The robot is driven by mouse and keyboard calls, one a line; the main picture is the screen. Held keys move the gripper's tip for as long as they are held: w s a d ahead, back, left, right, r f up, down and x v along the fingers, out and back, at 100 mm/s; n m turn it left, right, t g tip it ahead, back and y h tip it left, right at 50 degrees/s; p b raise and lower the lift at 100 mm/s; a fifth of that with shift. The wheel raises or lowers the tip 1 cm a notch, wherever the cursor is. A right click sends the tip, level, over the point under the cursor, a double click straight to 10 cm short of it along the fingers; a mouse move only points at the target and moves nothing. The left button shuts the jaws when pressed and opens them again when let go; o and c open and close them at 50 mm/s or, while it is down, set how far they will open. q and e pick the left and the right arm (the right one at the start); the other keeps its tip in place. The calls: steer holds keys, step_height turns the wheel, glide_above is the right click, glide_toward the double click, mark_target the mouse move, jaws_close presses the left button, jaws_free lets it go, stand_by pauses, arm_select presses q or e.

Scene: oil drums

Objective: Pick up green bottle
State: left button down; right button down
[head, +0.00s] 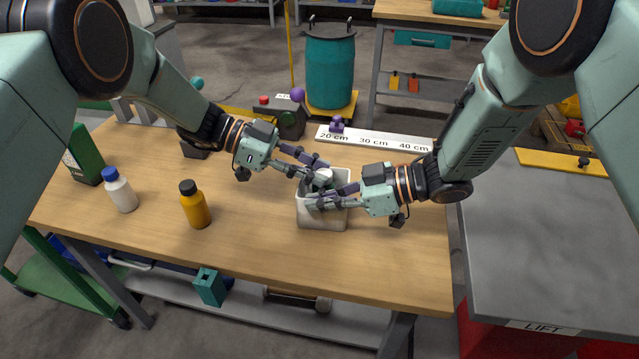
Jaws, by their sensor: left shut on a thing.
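A dark green container (85,155) stands at the far left of the table; I cannot tell if it is a bottle. My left gripper (317,168) is shut on a small pale-topped thing (323,177) at the mouth of a white bin (323,218). The fingers and the bin hide most of that thing, so its body colour does not show. My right gripper (315,197) comes in from the right, its fingers across the bin's mouth, just below the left fingers. The overlap hides whether it grips anything.
A white bottle with blue cap (121,192) and a yellow bottle with black cap (195,206) stand on the table's left half. A scale strip (374,139) lies along the back edge. A grey lift table (550,245) stands right. The front wood is clear.

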arm_select(q)
step_height(320, 180, up, 10)
stand_by(0.5)
arm_select(e)
steer(key=c, duration=2)
jaws_free()
steer(key=shift+c, duration=0.2)
steer(key=o, duration=0.6)
steer(key=shift+d, duration=0.1)
steer(key=v, duration=1.2)
steer(key=x, duration=1.2)
